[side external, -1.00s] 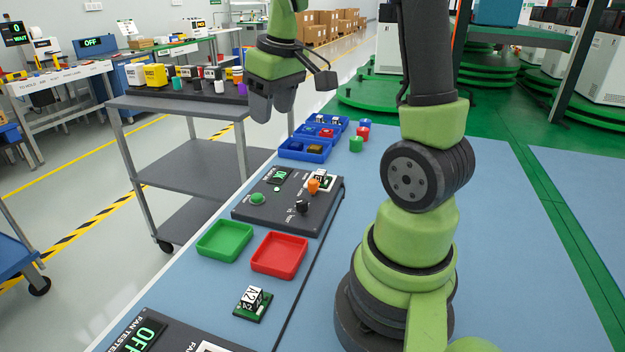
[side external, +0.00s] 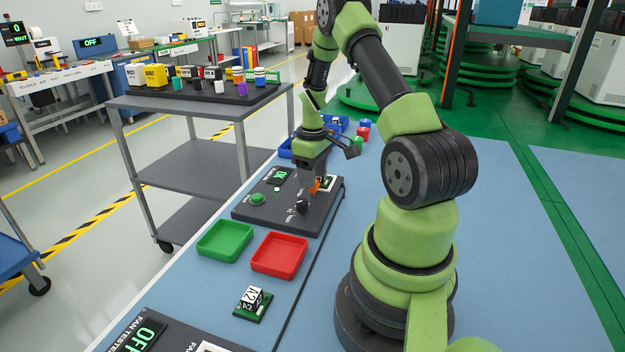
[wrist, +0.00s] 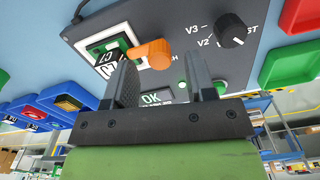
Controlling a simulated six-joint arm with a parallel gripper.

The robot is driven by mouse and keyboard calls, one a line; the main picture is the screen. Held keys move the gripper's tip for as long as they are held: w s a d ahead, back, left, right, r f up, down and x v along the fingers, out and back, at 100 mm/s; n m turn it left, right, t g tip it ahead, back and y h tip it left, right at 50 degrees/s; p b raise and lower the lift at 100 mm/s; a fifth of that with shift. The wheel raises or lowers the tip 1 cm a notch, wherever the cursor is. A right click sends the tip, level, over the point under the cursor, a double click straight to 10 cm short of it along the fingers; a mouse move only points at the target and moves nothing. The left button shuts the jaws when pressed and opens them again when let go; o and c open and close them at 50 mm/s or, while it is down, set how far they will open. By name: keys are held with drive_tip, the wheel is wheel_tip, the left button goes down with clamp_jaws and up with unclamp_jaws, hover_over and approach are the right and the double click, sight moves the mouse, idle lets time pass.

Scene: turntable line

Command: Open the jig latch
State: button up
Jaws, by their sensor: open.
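The orange jig latch (wrist: 150,53) sits on the dark jig box (side external: 262,211), beside a socket (wrist: 112,52) that holds a small green board with a white and black block. In the side external view the latch (side external: 314,187) is partly hidden by my gripper (side external: 314,174), which points down just over it. In the wrist view my gripper (wrist: 160,70) is open, with its two dark fingers apart. The latch's rounded end shows in the picture between the fingertips, nearer the left finger. I cannot tell whether a finger touches it.
The box carries a black knob (wrist: 233,28), a green button (side external: 257,198) and an OK display (wrist: 158,98). Green (side external: 225,241) and red (side external: 279,255) trays lie in front. Blue bins (wrist: 40,115) stand behind. The blue tabletop is clear to the right.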

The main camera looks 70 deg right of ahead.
drive_tip(key=shift+f, duration=0.95)
drive_tip(key=c, duration=0.9)
drive_tip(key=shift+c, duration=0.2)
